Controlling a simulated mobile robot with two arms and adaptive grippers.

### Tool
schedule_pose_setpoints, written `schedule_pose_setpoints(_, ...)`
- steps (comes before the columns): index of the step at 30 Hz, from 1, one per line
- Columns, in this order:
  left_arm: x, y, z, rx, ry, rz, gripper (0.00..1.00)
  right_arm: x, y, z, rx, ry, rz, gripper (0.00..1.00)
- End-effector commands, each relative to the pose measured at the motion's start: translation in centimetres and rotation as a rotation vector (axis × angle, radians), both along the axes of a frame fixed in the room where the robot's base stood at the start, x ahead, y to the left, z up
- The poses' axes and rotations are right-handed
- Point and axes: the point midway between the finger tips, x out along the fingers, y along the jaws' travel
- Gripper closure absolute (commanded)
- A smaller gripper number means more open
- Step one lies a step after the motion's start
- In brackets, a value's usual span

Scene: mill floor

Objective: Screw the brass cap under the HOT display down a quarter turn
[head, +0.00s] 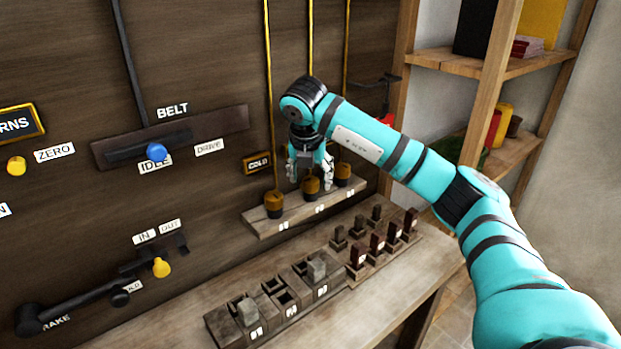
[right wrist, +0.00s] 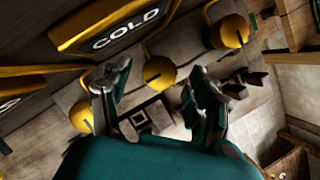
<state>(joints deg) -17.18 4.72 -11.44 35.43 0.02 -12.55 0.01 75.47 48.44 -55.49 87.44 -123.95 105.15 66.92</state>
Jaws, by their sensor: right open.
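Three brass caps stand in a row on a wooden ledge (head: 262,222) at the panel: a left one (head: 273,205), a middle one (head: 311,186) and a right one (head: 342,172). A display reading COLD (head: 257,162) is above the left cap. A COLD display also shows in the right wrist view (right wrist: 125,28). I see no readable HOT display. My right gripper (head: 310,180) is open and points down at the middle cap. In the right wrist view that cap (right wrist: 160,72) appears between the fingertips; whether they touch it I cannot tell. My left gripper is out of view.
Below the ledge, a bench (head: 370,300) carries dark block holders (head: 285,300) and several small upright pieces (head: 378,242). Brass rods rise behind the caps. A BELT lever (head: 156,152) sits left on the panel. A wooden shelf (head: 480,65) stands right.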

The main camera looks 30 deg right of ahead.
Motion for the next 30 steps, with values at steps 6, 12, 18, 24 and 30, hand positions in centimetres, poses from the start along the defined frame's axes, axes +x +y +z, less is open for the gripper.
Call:
schedule_pose_setpoints(6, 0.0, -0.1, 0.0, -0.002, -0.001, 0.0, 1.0, -1.3, 1.3, 4.6, 0.001, -0.007, 0.003, 0.4)
schedule_pose_setpoints(12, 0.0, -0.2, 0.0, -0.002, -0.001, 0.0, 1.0, -2.5, 2.1, 8.2, -0.001, -0.006, 0.0, 0.4)
schedule_pose_setpoints(18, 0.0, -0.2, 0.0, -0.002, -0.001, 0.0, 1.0, -2.9, 2.5, 9.6, 0.0, -0.004, 0.0, 0.4)
schedule_pose_setpoints(24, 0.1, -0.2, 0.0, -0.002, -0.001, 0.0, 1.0, -3.0, 2.6, 9.8, 0.001, -0.002, 0.0, 0.4)
schedule_pose_setpoints(30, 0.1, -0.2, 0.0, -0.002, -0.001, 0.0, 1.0, -3.0, 2.6, 9.8, 0.001, -0.002, 0.0, 0.4)
